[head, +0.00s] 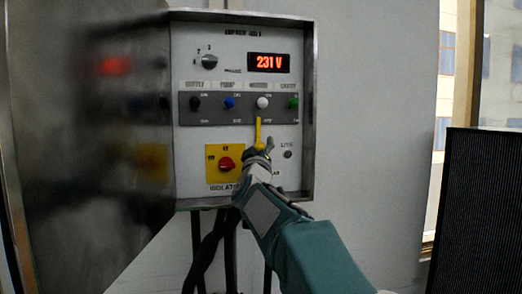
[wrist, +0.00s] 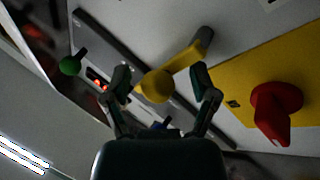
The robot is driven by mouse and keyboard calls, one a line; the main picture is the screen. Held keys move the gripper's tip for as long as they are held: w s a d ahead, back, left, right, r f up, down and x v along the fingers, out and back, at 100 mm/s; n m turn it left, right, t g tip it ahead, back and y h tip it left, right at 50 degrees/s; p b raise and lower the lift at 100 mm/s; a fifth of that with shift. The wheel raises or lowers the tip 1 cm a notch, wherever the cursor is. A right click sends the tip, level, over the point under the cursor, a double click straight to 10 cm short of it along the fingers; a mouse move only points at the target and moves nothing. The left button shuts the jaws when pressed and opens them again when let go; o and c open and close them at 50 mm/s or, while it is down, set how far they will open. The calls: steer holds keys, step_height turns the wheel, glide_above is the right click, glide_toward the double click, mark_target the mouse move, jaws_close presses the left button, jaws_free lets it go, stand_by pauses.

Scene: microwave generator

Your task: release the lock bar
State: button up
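The lock bar is the yellow bar (head: 258,132) on the control panel. It stands upright below the white switch (head: 263,102) in the head view, its lower end hidden behind my gripper (head: 262,153). In the wrist view the yellow bar (wrist: 178,64) runs from a grey pivot (wrist: 206,36) to a round yellow end. That end lies between the two fingers of my gripper (wrist: 160,80). The fingers are spread, with a visible gap on each side of it. I cannot tell how deep the bar sits between them.
A red isolator knob (head: 227,163) on a yellow plate (head: 213,179) is just left of my gripper. Black (head: 195,103), blue (head: 229,102) and green (head: 293,102) switches line the grey strip. The display (head: 269,62) reads 231 V. An open cabinet door (head: 100,200) stands left.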

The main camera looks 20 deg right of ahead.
steer(key=v, duration=1.2)
